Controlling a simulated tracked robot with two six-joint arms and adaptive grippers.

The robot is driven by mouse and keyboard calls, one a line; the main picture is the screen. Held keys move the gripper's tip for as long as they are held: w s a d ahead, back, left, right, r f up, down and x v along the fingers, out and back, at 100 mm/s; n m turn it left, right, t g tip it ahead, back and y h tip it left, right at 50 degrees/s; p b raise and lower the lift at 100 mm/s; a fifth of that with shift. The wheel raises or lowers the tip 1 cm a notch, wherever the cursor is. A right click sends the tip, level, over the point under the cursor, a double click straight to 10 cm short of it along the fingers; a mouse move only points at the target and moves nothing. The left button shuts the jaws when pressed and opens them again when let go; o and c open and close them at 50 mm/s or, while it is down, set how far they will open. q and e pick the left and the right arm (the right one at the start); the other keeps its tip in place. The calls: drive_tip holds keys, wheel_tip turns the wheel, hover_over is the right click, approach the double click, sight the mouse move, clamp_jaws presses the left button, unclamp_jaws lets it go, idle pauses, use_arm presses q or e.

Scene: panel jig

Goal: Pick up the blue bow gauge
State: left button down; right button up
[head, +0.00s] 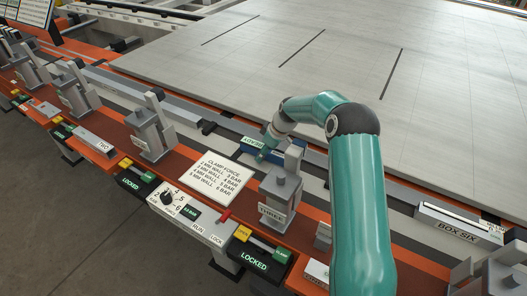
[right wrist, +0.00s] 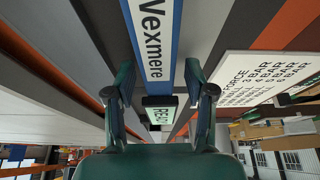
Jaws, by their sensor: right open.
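The blue bow gauge (head: 250,143) lies along the rail behind the printed clamp-force card, partly hidden by my right gripper. In the right wrist view the blue gauge (right wrist: 154,52) carries a white "Vexmere" label and has a small green-lit display at its near end. In the right wrist view the fingers of my right gripper (right wrist: 158,88) are open, one on each side of the gauge. I cannot tell whether they touch it. My left gripper is not in view.
The clamp THREE (head: 283,195) stands close in front of my right gripper. The clamp-force card (head: 212,178) is to its left. Several more clamps line the orange rail (head: 110,130). A large grey panel (head: 330,60) lies behind.

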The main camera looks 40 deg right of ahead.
drive_tip(key=shift+w+f, duration=0.1)
drive_tip(key=shift+f, duration=0.05)
drive_tip(key=c, duration=1)
clamp_jaws()
